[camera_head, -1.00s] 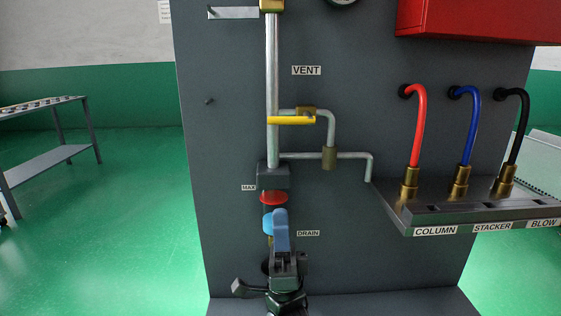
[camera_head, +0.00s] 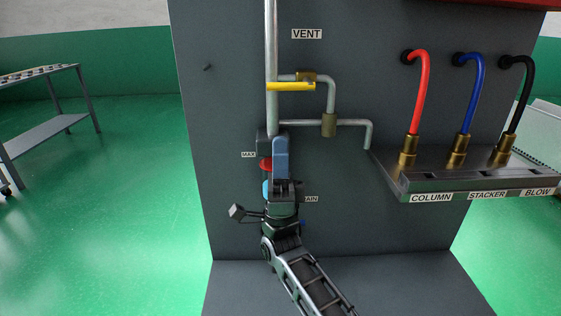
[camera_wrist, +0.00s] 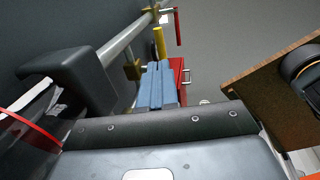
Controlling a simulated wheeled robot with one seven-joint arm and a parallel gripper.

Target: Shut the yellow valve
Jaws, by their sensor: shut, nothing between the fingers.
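The yellow valve handle (camera_head: 291,86) lies horizontal on the vent pipe, under the VENT label, in the head view. In the wrist view the yellow handle (camera_wrist: 159,42) shows beyond the fingertips, with a red handle (camera_wrist: 177,27) further off. My gripper (camera_head: 281,140) has blue fingers pointing up, below the yellow handle and apart from it in the picture. The fingers (camera_wrist: 157,66) are shut with nothing between them. My gripper hides part of the red disc (camera_head: 265,164) and the DRAIN label.
A vertical metal pipe (camera_head: 271,40) runs into a dark block (camera_head: 264,143) beside my fingers. On the right, a shelf (camera_head: 430,183) carries red, blue and black hoses with brass fittings. The panel between handle and hoses is bare apart from thin pipes.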

